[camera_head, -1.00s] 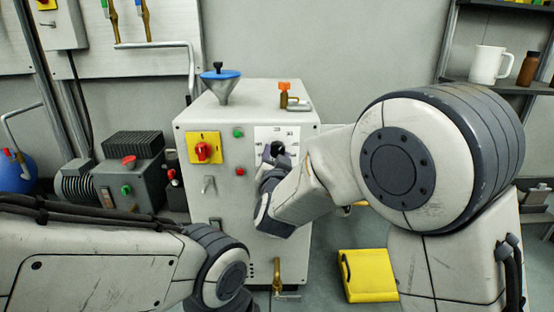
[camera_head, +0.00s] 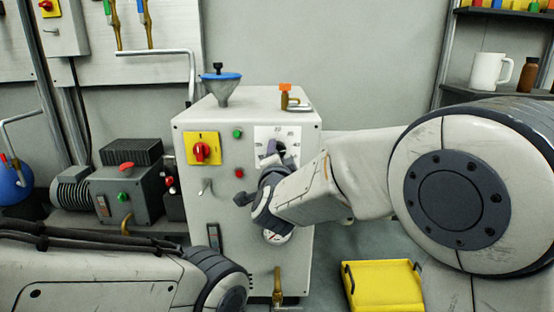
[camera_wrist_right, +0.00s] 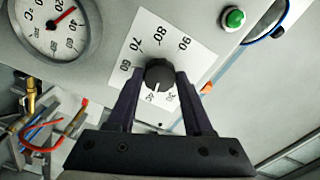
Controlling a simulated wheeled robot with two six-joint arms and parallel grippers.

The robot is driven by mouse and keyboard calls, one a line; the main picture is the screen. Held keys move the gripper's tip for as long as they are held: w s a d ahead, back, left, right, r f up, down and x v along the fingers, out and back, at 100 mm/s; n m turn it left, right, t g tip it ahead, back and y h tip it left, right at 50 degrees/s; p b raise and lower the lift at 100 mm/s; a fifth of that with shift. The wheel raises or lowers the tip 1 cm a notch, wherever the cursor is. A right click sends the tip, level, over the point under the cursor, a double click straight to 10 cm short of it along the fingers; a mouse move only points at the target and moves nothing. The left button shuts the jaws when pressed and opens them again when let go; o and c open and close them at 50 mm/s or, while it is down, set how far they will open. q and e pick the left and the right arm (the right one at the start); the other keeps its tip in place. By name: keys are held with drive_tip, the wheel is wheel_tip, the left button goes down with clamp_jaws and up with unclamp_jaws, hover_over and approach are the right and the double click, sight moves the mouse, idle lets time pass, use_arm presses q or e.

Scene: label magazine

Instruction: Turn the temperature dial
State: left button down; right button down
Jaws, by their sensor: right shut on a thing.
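The temperature dial is a black round knob (camera_wrist_right: 160,73) with a white pointer line, on a white scale plate (camera_wrist_right: 130,50) with printed numbers. In the right wrist view the pointer line faces the lower edge, towards my gripper. My right gripper (camera_wrist_right: 160,82) has a finger on each side of the knob and is shut on it. In the head view the scale plate (camera_head: 290,134) is on the front of the light grey machine (camera_head: 225,130), and my right gripper (camera_head: 274,158) partly covers the dial. My left arm shows at lower left, its gripper out of view.
A round °C gauge with a red needle (camera_wrist_right: 58,20) is near the dial. A red switch on a yellow plate (camera_head: 201,151) and green button (camera_head: 238,133) are left of it. A yellow bin (camera_head: 384,290) lies lower right.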

idle(0.5)
drive_tip(key=shift+c, duration=1.5)
unclamp_jaws()
drive_tip(key=s+p, duration=0.4)
drive_tip(key=s, duration=0.6)
drive_tip(key=shift+s, duration=0.3)
